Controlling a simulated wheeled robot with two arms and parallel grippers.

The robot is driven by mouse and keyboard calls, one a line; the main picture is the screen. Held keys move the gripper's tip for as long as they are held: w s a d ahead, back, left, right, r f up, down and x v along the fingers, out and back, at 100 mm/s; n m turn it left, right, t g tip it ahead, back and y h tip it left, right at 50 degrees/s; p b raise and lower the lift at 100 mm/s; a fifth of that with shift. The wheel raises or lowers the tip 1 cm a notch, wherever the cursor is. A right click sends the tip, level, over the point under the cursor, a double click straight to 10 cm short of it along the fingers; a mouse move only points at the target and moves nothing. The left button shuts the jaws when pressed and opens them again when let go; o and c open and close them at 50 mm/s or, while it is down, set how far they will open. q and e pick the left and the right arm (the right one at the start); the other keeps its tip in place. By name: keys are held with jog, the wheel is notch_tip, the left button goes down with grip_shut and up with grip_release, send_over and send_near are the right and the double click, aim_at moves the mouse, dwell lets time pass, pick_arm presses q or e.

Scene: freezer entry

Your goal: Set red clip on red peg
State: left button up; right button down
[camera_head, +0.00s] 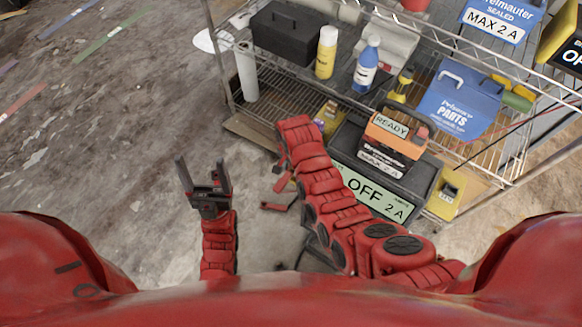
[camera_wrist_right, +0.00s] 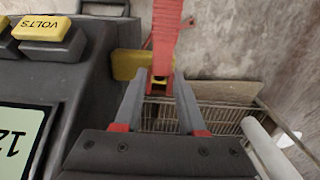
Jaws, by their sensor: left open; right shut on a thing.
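My right gripper (camera_wrist_right: 160,86) is shut on the red clip (camera_wrist_right: 165,38), a long red piece that runs up from between the fingertips in the right wrist view. In the head view my right arm hides that gripper; a red piece (camera_head: 283,181) shows beside the arm, but I cannot tell if it is the same clip. My left gripper (camera_head: 205,183) is open and empty above the floor. I cannot make out a red peg in either view. A yellow block (camera_wrist_right: 126,64) lies just left of the clip in the wrist view, partly hidden.
A dark charger box with an "OFF 2A" display (camera_head: 372,190) stands right of my right arm. Its "VOLTS" button (camera_wrist_right: 40,27) shows in the wrist view. A wire shelf (camera_head: 280,98) with bottles and boxes stands behind. Another red-and-black piece (camera_head: 278,207) lies low.

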jog(key=shift+f+b, duration=0.45)
jog(key=shift+f, duration=0.35)
jog(key=shift+c, duration=2)
grip_release()
notch_tip(320, 180, up, 8)
jog(key=shift+w+a+r, duration=0.1)
jog(key=shift+r, duration=0.1)
notch_tip(320, 180, up, 9)
jog(key=p, duration=0.6)
jog(key=shift+p, duration=0.35)
